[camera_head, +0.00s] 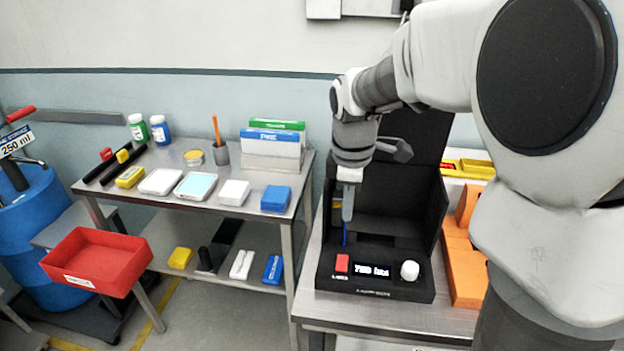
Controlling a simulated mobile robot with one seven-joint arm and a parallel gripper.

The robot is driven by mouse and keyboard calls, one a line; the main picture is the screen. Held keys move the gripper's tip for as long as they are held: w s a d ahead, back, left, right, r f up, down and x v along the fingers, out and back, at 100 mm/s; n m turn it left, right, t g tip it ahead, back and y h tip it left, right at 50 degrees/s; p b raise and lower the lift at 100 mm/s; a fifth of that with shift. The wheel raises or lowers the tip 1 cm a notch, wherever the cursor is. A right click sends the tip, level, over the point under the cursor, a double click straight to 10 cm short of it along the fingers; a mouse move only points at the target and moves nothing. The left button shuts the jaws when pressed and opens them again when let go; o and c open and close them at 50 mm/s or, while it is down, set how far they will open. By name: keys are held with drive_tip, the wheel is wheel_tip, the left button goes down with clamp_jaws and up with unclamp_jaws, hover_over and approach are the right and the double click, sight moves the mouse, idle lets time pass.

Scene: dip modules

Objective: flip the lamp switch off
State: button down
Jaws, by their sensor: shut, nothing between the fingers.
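A black device (376,286) with an open-fronted dark housing stands on the metal table at the right. Its front panel carries a red rocker switch (342,264), a small lit display (373,270) and a white knob (409,270). Lettering under the switch is too small to read. I cannot tell which way the switch is tipped. My gripper (347,217) points down, shut and empty, in front of the housing's left part. It is above the red switch and apart from it. A thin blue item (345,236) shows just below the fingertips.
Orange blocks (464,262) stand close to the device's right side. A metal cart (293,202) on the left holds boxes, bottles and a pencil cup (221,153). A red bin (97,262) is at the lower left. My arm covers much of the right side.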

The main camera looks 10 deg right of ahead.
sight(343, 265)
idle(0.3)
drive_tip(key=f, duration=0.4)
drive_tip(key=w+f+b, duration=0.1)
drive_tip(key=f, duration=0.9)
drive_tip(key=shift+w+d+b, duration=0.3)
drive_tip(key=shift+w+b, duration=0.05)
drive_tip(key=shift+f, duration=0.3)
drive_tip(key=shift+s, duration=0.2)
drive_tip(key=shift+s+a+r, duration=0.1)
drive_tip(key=shift+s+a, duration=0.15)
drive_tip(key=shift+s, duration=0.35)
